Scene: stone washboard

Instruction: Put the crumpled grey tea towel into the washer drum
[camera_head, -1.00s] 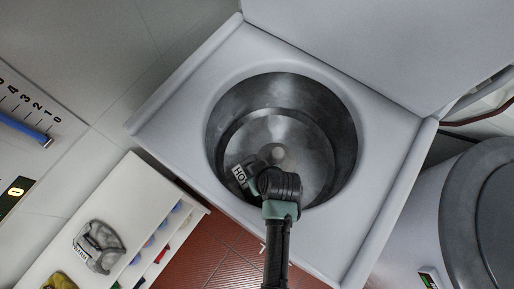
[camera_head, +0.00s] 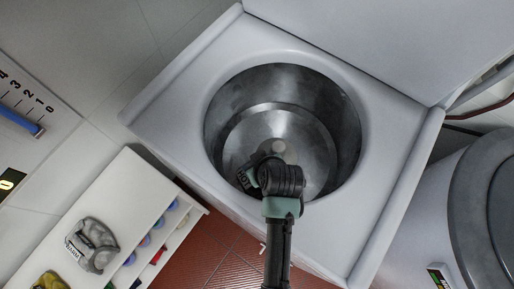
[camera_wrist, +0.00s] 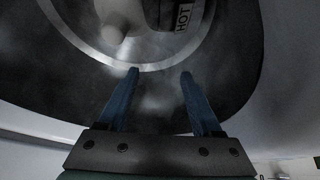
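A grey item with a white HOT tag (camera_head: 243,180) is inside the washer drum (camera_head: 335,115), partly hidden by my wrist in the head view. The HOT tag (camera_wrist: 182,18) also shows at the top of the wrist view, beyond my fingertips and beside the pale central post (camera_wrist: 113,34). I cannot tell for sure that this is the tea towel. My gripper (camera_wrist: 159,72) is open, its two blue fingers apart with nothing between them, over the drum. A crumpled grey cloth (camera_head: 97,243) with a pale WARM tag lies on the white shelf unit at lower left.
The washer's white top (camera_head: 190,80) surrounds the drum, with a raised lid (camera_head: 350,40) behind. The white shelf unit (camera_head: 135,185) also holds a yellow cloth (camera_head: 50,281). A grey round-lidded machine (camera_head: 470,240) stands at right. Red tiles (camera_head: 205,255) show between.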

